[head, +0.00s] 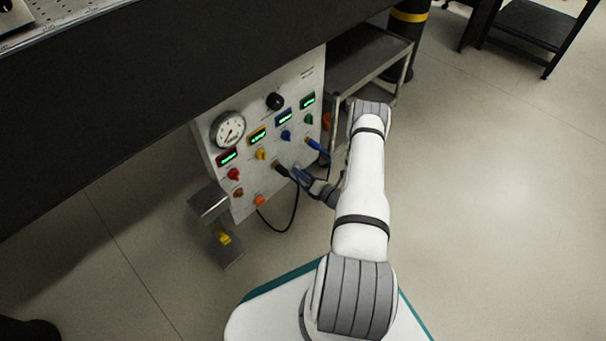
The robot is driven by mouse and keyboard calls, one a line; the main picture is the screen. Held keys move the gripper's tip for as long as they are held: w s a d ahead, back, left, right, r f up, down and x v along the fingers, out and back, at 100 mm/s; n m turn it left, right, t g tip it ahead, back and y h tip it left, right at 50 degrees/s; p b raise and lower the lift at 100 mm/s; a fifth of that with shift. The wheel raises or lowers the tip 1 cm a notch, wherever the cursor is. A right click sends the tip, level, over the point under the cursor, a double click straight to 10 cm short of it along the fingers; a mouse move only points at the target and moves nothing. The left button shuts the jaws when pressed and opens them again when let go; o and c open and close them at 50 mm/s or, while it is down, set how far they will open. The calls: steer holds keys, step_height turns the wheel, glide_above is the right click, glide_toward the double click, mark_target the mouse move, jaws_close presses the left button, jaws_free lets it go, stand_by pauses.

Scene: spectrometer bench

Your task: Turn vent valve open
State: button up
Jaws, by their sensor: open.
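The white control panel (207,137) stands under the dark bench and carries a round gauge (228,130), a black knob (275,101), several small displays and coloured knobs. These include a red knob (234,174), a yellow knob (261,154), a blue knob (286,135) and a green knob (308,119). Labels are too small to read, so I cannot tell which control is the vent valve. My gripper (299,174) is in front of the panel's lower right part, beside a black cable plug (281,168). It is open; its fingertips are small, and contact cannot be told.
A black cable (295,208) hangs in a loop below the panel. A blue connector (314,144) sits at right. A metal bracket with a yellow part (224,238) stands at lower left. A grey cart (366,55) stands behind the arm. The dark bench (150,90) overhangs.

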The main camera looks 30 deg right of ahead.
steer(key=p+v, duration=0.2)
steer(key=v, duration=0.5)
steer(key=shift+s+d+p, duration=0.15)
steer(key=shift+s+p, duration=0.2)
steer(key=shift+p, duration=0.05)
